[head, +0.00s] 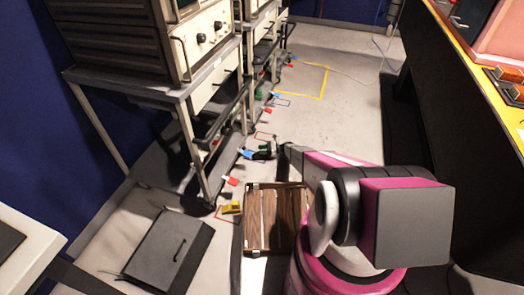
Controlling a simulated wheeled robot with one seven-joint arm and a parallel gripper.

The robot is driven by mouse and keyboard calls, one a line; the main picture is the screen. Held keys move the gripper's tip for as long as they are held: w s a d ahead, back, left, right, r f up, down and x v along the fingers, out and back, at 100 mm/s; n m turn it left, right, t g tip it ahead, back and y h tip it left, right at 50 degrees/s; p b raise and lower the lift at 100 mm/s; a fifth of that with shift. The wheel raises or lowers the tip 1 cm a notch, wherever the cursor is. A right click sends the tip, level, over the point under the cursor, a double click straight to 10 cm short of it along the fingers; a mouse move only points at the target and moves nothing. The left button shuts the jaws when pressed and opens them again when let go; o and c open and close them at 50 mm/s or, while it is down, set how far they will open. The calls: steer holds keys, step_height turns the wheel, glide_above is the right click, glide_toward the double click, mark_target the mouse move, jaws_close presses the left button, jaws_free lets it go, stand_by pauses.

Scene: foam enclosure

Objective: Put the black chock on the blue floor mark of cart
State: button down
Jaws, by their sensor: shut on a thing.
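My gripper (266,150) is low over the floor beside the cart (215,88), at the end of my arm reaching in from the lower right. It is shut, and a small dark thing, which looks like the black chock (258,154), is at its tip. The chock's outline is hard to tell from the dark gripper. A small blue patch (245,153) shows by the cart's lower rail, just left of the gripper. Whether the chock touches the floor or the blue patch, I cannot tell. Other blue patches lie farther back along the carts.
A yellow chock (231,208) sits by a red floor outline at the cart's near leg. A wooden slatted crate (270,218) stands in front, and a dark grey case (172,250) lies left. A long black bench (455,110) runs along the right.

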steer(key=shift+f, duration=0.15)
steer(key=c, duration=0.7)
jaws_free()
steer(key=shift+c, duration=0.2)
steer(key=shift+d+r, duration=0.2)
steer(key=shift+d, duration=0.05)
steer(key=d, duration=1.1)
steer(key=shift+w+d, duration=0.1)
steer(key=shift+w, duration=0.2)
steer(key=s+a+r+n+g+h, duration=0.1)
steer(key=s+r+n+h, duration=0.3)
steer(key=s+r, duration=0.7)
steer(key=s+a+r+n+g+h, duration=0.1)
steer(key=s+r+n+h, duration=0.5)
steer(key=r, duration=0.9)
steer(key=s+d+r+n+t+h, duration=0.1)
steer(key=s+d+r+n+h, duration=0.2)
steer(key=s+r, duration=0.7)
steer(key=s+d+r+n+t+h, duration=0.2)
steer(key=s+d+r+n+h, duration=0.2)
steer(key=s+r, duration=0.7)
steer(key=shift+s+r+h, duration=0.25)
steer(key=shift+r+h, duration=0.25)
steer(key=shift+r, duration=0.4)
